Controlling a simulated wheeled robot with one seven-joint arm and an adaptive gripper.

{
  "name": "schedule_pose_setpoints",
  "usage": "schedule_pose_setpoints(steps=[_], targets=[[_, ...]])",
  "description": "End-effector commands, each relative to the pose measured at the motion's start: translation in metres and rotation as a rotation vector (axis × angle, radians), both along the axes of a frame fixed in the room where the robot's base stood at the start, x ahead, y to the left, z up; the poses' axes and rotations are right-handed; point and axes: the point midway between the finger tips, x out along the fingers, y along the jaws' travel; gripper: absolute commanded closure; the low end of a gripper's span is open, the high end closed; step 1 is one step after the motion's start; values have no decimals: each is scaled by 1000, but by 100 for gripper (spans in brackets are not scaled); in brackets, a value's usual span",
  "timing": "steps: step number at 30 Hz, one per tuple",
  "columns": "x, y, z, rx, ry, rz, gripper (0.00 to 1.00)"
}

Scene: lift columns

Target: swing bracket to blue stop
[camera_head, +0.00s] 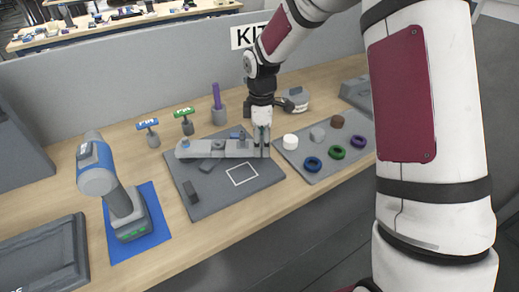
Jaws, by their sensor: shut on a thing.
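The bracket (220,149) is a long light grey bar lying across the back part of a dark grey board (225,199). Its left end is rounded and carries a small peg. A small blue piece (236,134), perhaps the blue stop, shows just behind the bar, left of my gripper. I cannot tell whether the bar touches it. My gripper (262,147) points down at the bar's right end and is shut on the bracket. The fingertips are small and partly blend with the bar.
A blue drill (97,170) stands on a blue mat at left. A grey tray (338,172) with several coloured rings lies right. A tall grey partition closes the back.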

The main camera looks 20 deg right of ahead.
Motion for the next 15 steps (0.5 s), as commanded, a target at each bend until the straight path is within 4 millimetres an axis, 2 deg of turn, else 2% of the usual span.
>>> schedule_pose_setpoints(steps=[6, 15], targets=[[10, -1, 0, 1, -3, 41, 100], [13, -2, 1, 0, -8, 51, 100]])
